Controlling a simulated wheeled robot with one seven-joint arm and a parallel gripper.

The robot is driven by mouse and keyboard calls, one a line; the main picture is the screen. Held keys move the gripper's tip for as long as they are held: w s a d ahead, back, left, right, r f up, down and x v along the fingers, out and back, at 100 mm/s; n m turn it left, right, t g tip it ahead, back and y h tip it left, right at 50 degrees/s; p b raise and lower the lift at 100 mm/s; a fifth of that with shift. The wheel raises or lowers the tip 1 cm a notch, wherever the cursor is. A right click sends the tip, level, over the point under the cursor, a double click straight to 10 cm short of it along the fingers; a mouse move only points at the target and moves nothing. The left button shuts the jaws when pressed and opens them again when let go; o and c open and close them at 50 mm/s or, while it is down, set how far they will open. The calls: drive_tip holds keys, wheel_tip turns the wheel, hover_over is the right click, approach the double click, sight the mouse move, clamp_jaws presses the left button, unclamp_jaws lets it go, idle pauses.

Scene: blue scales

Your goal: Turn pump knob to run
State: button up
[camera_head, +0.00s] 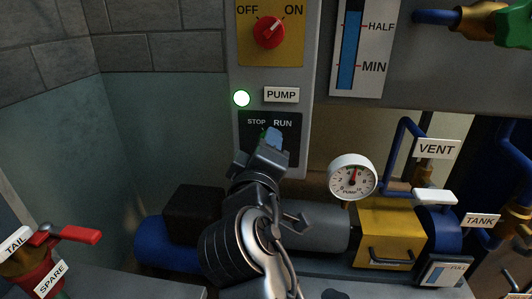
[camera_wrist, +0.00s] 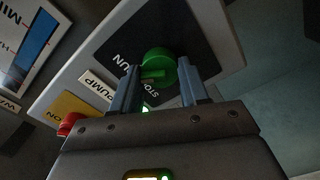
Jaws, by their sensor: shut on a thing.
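The green pump knob (camera_wrist: 157,58) sits on a black plate marked STOP and RUN (camera_head: 291,138) on the grey control panel. My gripper (camera_head: 272,137) reaches up to this plate from below and covers most of the knob in the head view. I cannot tell clearly whether the knob points to STOP or RUN. A lamp (camera_head: 241,98) beside the PUMP label (camera_head: 282,95) glows white-green.
A red knob (camera_head: 269,31) marked OFF and ON is above on the same panel. A round gauge (camera_head: 351,177), yellow block (camera_head: 388,232) and VENT valve are at the right. A red-handled valve (camera_head: 75,234) is at lower left.

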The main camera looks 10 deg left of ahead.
drive_tip(key=shift+f, duration=0.15)
drive_tip(key=o, duration=1)
drive_tip(key=shift+o, duration=0.2)
drive_tip(key=shift+s, duration=0.1)
drive_tip(key=s, duration=0.7)
drive_tip(key=shift+s+b, duration=0.3)
drive_tip(key=shift+b, duration=0.05)
